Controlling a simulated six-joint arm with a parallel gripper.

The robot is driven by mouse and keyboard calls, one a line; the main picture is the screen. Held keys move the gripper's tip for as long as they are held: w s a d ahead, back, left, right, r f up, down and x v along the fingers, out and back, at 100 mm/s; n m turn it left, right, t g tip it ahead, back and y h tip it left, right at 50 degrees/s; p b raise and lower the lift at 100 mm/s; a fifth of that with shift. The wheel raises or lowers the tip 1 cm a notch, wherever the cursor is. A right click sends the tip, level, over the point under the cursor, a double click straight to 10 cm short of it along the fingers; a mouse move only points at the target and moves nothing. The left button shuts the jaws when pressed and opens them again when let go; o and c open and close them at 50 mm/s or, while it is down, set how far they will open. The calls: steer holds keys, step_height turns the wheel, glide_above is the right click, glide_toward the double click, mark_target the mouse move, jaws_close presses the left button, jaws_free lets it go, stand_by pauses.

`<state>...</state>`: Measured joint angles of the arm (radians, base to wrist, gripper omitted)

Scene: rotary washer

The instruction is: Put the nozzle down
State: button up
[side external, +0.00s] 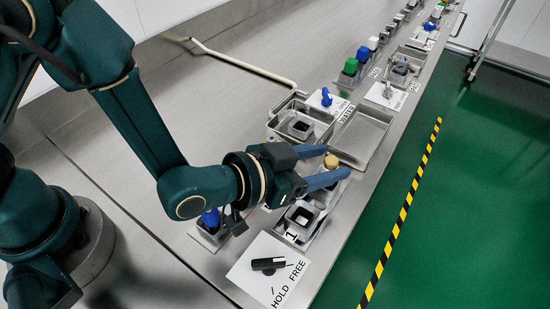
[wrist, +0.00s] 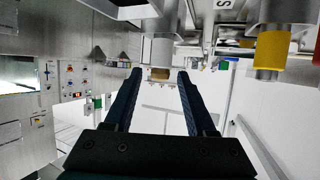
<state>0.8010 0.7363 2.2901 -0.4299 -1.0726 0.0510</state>
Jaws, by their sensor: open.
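A tan-topped piece (side external: 331,162), which may be the nozzle, stands by the metal trays in the side view, close to my fingertips. In the wrist view a pale grey cylinder with a tan end (wrist: 160,73) shows between and beyond the fingers. My gripper (side external: 338,161) is open; its two blue fingers lie roughly level on either side of the tan piece. The fingers also show apart in the wrist view (wrist: 160,78). No contact with the piece is clear. The piece's lower part is hidden by the fingers in the side view.
A fixture marked 1 (side external: 300,219) sits just below my gripper. A white plate marked HOLD FREE (side external: 252,280) carries a black handle (side external: 267,264). A blue-topped piece (side external: 210,218) is left of it. An open tray (side external: 363,137) lies beyond my fingertips. Green floor (side external: 440,240) is beyond the counter edge.

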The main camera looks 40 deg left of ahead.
mark_target(335, 161)
steer(key=shift+x, duration=2.55)
jaws_close()
